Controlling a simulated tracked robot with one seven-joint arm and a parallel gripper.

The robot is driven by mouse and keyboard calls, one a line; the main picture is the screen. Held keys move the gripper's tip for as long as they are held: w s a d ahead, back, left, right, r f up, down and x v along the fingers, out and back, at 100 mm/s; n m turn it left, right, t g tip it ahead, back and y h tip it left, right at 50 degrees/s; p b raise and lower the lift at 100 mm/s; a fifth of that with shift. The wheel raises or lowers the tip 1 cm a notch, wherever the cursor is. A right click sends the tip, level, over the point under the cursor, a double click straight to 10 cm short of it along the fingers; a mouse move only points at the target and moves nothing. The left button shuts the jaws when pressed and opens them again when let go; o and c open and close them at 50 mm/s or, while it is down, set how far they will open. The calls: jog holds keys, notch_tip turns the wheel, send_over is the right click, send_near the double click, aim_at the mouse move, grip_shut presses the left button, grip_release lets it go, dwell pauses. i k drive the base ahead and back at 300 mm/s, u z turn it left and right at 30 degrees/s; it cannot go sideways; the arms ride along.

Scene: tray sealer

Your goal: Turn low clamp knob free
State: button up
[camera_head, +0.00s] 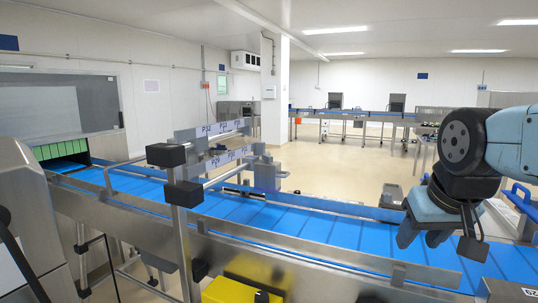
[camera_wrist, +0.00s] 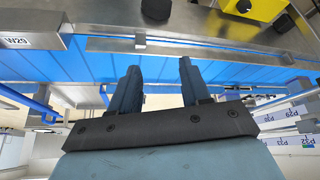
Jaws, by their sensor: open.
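Several dark knob-like parts show, and I cannot tell for sure which is the low clamp knob. One black knob (camera_head: 200,270) is low beside the post under the conveyor's near side in the head view. Another dark rounded part (camera_head: 370,297) is cut by the bottom edge. In the wrist view a black knob (camera_wrist: 156,8) is at the top edge, beyond my fingertips and apart from them. My gripper (camera_head: 421,241) is open and empty above the right part of the blue conveyor (camera_head: 310,222). Its two fingers also show in the wrist view (camera_wrist: 160,66).
A metal post carries two black blocks, upper (camera_head: 165,155) and lower (camera_head: 183,193), at the conveyor's near side. A yellow box (camera_head: 235,291) with a black knob (camera_head: 262,297) is below. Labelled guide rails (camera_head: 228,157) stand over the belt. A grey machine housing (camera_head: 30,220) is at left.

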aim_at(267, 158)
jog(key=z, duration=0.05)
jog(key=k, duration=0.95)
jog(key=u, duration=0.55)
jog(key=i, duration=2.1)
jog(key=z, duration=0.5)
